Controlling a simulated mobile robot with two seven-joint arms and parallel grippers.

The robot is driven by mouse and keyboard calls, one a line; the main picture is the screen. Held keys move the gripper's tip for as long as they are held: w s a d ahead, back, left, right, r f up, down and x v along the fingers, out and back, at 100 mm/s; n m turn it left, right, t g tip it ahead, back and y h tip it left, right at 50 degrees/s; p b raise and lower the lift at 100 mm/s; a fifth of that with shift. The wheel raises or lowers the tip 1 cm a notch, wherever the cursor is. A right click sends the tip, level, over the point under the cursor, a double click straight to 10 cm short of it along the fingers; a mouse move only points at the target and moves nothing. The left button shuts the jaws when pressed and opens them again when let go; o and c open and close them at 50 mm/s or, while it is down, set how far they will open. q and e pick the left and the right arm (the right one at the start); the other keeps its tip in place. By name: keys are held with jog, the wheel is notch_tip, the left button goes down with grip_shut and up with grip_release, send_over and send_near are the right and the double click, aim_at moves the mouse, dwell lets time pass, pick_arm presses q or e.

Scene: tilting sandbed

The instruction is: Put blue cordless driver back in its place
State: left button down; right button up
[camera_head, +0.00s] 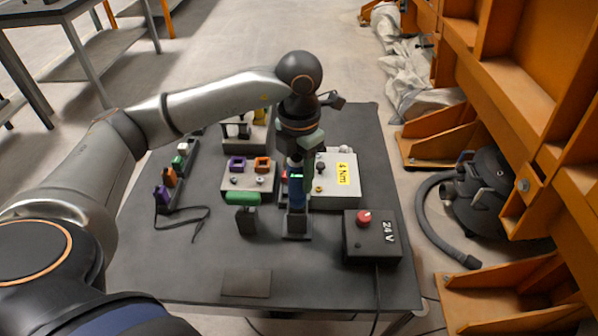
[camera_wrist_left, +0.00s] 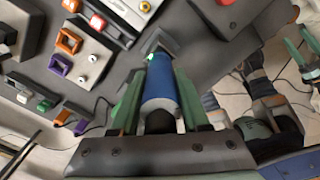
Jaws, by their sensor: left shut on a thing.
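The blue cordless driver (camera_head: 297,196) is upright in my left gripper (camera_head: 300,160), above the front middle of the table. In the left wrist view, the driver's blue body (camera_wrist_left: 160,88) lies between the green fingers of the left gripper (camera_wrist_left: 160,100), which is shut on it. The driver's lower end is at a small dark stand (camera_head: 297,226); I cannot tell whether it is seated in it or just above. My right gripper (camera_wrist_left: 302,46) shows at the right edge of the left wrist view, its green fingers apart and nothing visible between them.
A grey box labelled 4 Nm (camera_head: 340,190) is behind. A dark 24 V box with a red knob (camera_head: 372,240) is at right. The dark table (camera_head: 180,265) is clear at front left.

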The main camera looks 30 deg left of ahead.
pick_arm(q)
jog(key=shift+f+b, duration=0.4)
jog(key=shift+f, duration=0.1)
grip_release()
dwell(0.3)
jog(key=shift+r, duration=0.1)
jog(key=shift+r+p, duration=2.9)
jog(key=shift+r, duration=1.05)
jog(key=shift+s+f, duration=0.1)
